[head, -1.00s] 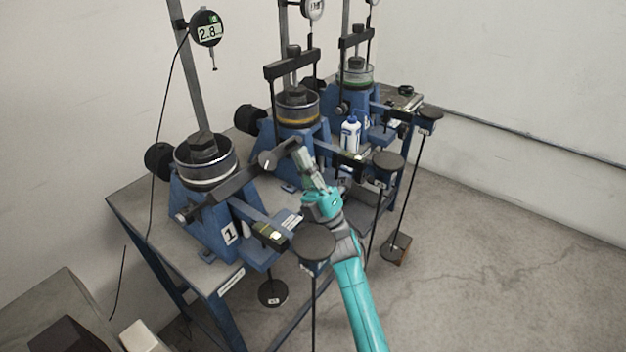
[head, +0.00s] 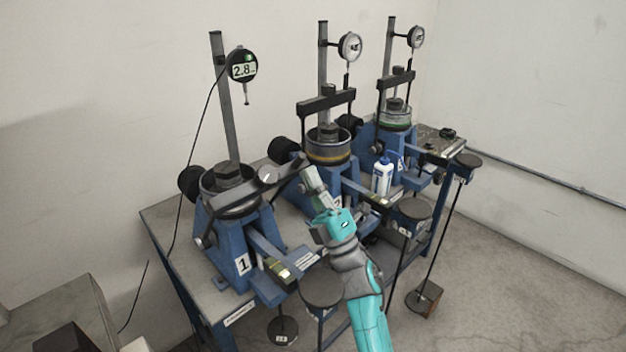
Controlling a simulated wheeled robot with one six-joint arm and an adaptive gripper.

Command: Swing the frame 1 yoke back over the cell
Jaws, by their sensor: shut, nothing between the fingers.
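Frame 1 (head: 242,264) is the nearest blue lever frame, marked 1. Its round cell (head: 215,183) has a dark block on top. The dark yoke (head: 285,171) is tilted out to the right of the cell, not over it. A round grey disc shows on its bar, and the bar's far end reaches toward frame 2. My gripper (head: 309,175) is shut and empty, close to the yoke's outer end. I cannot tell whether its fingertips touch the yoke. The dial gauge (head: 242,66), reading 2.8, hangs on the post above the cell.
Frame 2's cell (head: 329,146) and yoke (head: 327,102) stand just behind my gripper. A white bottle (head: 382,177) stands between frames 2 and 3. A round weight pan (head: 321,286) is beside my arm. Open floor lies to the right.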

